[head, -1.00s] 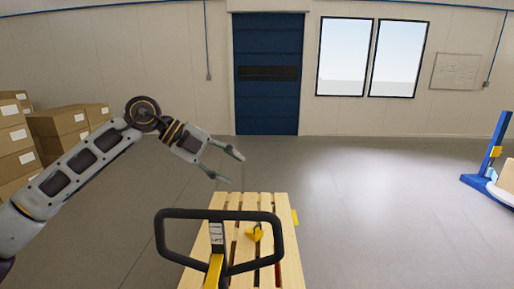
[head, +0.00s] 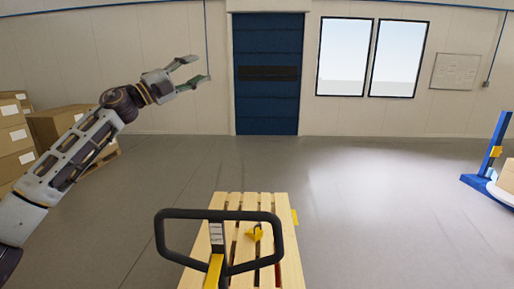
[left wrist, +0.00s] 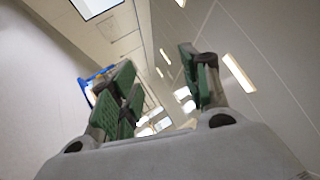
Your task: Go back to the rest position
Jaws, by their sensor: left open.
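My left gripper (head: 194,72) is raised in the head view, left of the dark blue door. Its fingers are apart with nothing between them, and they point to the right. In the left wrist view its green-padded fingers (left wrist: 160,92) are spread, with only walls and ceiling behind them. My left arm comes in from the lower left and is bent at the elbow. My right gripper is not in view.
A wooden pallet (head: 288,262) stands in front, with a yellow piece (head: 254,234) on it and a black-handled pallet jack (head: 161,239) before it. Stacked cartons (head: 58,122) stand at left. A blue machine (head: 494,146) is at far right. The floor (head: 390,200) between is clear.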

